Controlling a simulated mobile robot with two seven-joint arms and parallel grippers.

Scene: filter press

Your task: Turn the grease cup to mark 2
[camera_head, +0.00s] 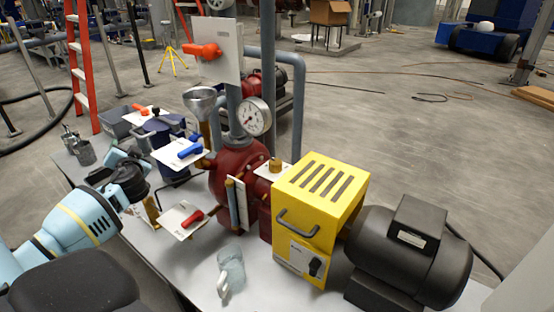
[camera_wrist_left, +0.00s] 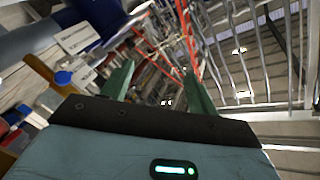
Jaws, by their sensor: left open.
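The grease cup (camera_head: 275,164) appears to be the small brass cap on a white plate, on top of the red pump body beside the yellow guard. Any marks on its plate are too small to read. My left gripper (camera_head: 112,164) is at the left side of the bench, well apart from the brass cap, and partly hidden by its own dark wrist. In the left wrist view its two green fingers (camera_wrist_left: 160,85) stand apart with nothing between them. The brass cap cannot be made out in that view. My right gripper is not in view.
The red pump (camera_head: 232,172) carries a gauge (camera_head: 256,116), a funnel (camera_head: 201,100) and valves with blue (camera_head: 190,150) and red (camera_head: 192,217) handles. The yellow guard (camera_head: 318,205) and black motor (camera_head: 412,255) stand right.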

